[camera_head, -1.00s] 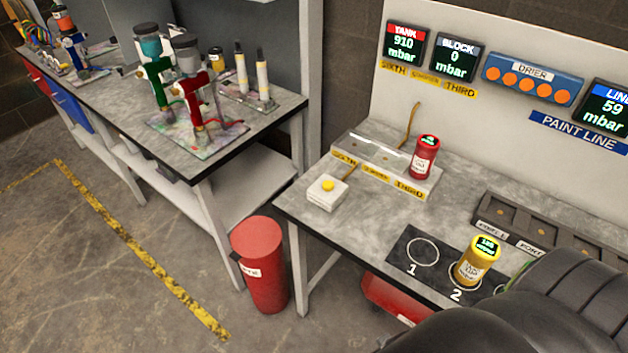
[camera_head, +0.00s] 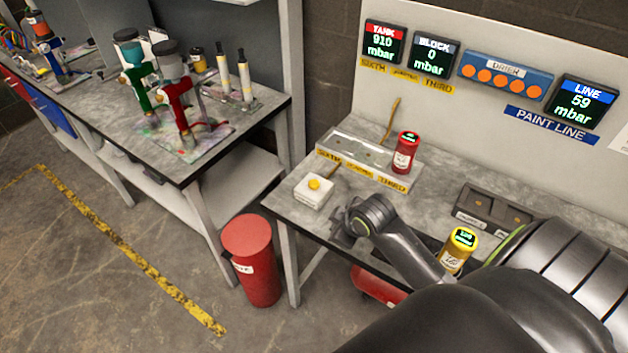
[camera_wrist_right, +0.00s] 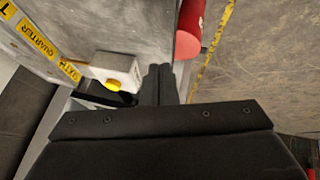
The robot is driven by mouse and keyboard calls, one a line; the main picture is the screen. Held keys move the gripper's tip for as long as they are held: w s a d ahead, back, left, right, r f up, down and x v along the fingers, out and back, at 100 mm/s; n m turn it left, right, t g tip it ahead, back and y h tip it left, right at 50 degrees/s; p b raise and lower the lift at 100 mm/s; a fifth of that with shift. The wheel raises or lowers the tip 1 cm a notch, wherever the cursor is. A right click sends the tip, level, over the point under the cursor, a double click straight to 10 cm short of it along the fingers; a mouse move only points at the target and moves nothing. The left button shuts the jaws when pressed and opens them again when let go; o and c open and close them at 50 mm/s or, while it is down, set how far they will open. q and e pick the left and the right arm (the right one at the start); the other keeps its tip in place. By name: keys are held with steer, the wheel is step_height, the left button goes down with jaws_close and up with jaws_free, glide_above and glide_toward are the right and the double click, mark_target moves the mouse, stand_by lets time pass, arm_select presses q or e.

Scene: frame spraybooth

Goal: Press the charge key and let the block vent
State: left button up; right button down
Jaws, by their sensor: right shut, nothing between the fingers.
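The charge key is a white box (camera_head: 313,193) with a yellow button (camera_head: 314,184) at the left front of the bench; its button also shows in the wrist view (camera_wrist_right: 113,85). My right gripper (camera_head: 342,232) is just in front and to the right of the box, apart from the button. Its fingers (camera_wrist_right: 166,78) are closed together and empty. The block (camera_head: 350,160) is behind the key, with labels for sixth, quarter and third. A red canister (camera_head: 404,154) stands upright at its third end. The BLOCK display (camera_head: 434,58) reads 0 mbar. My left gripper is out of view.
The TANK display (camera_head: 384,43) reads 910 mbar and the LINE display (camera_head: 583,100) 59 mbar. A yellow canister (camera_head: 459,248) stands beside my right arm. A dark tray (camera_head: 490,212) lies behind it. A red bin (camera_head: 252,262) stands on the floor left of the bench.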

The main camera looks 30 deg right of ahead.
steer(key=w+d+r+n+t, duration=0.1)
steer(key=w+r, duration=0.3)
steer(key=w, duration=0.4)
steer(key=w+d+r+n+t, duration=0.1)
steer(key=w+d+r, duration=0.3)
steer(key=w, duration=0.5)
steer(key=shift+d+r+n+t+y, duration=0.25)
steer(key=shift+r+n+t+y, duration=0.15)
steer(key=shift+r+n, duration=0.4)
steer(key=shift+f, duration=0.35)
steer(key=b, duration=0.7)
glide_above(317, 185)
step_height(317, 185, down, 7)
steer(key=shift+f, duration=0.1)
steer(key=shift+f+b, duration=0.5)
steer(key=shift+f, duration=0.2)
steer(key=shift+f, duration=0.4)
